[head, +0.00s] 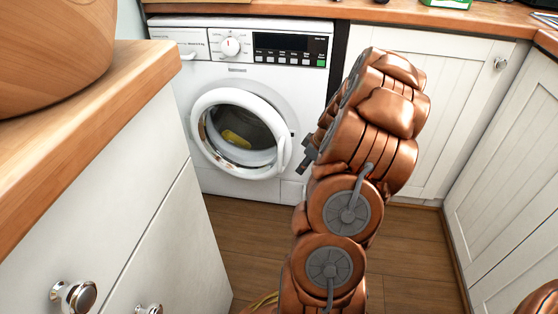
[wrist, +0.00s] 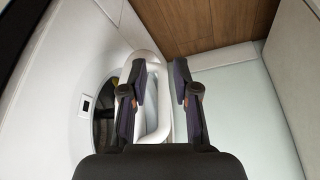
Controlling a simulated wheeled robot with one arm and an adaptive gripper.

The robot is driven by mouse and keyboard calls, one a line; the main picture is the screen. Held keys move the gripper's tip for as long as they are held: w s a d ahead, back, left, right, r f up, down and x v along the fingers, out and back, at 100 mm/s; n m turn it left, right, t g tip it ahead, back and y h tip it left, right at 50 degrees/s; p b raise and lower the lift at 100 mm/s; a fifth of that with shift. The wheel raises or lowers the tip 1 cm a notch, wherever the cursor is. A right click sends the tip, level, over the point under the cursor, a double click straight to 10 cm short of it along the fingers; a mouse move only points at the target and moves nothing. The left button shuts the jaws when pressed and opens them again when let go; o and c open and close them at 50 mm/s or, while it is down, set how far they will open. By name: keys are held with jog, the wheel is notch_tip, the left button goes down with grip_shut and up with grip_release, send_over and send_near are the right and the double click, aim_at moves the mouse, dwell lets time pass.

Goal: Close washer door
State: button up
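The white washer (head: 190,75) stands under the counter in the head view. Its round door (head: 199,105) has a white ring and dark glass, with a yellow item showing through it. The door looks ajar, but how far is hard to tell. In the wrist view, the door ring (wrist: 153,133) stands beside the dark drum opening (wrist: 102,115). My gripper (head: 307,155) is just right of the door's handle side, partly hidden by my arm. In the wrist view, my gripper (wrist: 157,70) has its fingers apart, with part of the ring seen between them; contact is unclear.
A wooden counter with a round wooden object (head: 50,50) and white drawers (head: 130,220) is at near left. White cabinets (head: 440,110) stand right of the washer. Wooden floor (head: 250,230) lies clear before it.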

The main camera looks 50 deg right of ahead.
aim_at(280, 167)
jog(key=w, duration=0.2)
jog(key=w+a+b, duration=0.1)
jog(key=w, duration=0.2)
jog(key=w+a+b, duration=0.1)
jog(key=w, duration=0.2)
jog(key=shift+w+a+f, duration=0.1)
jog(key=shift+w+a, duration=0.05)
jog(key=shift+w+f+b, duration=0.2)
jog(key=shift+f+b, duration=0.3)
grip_shut()
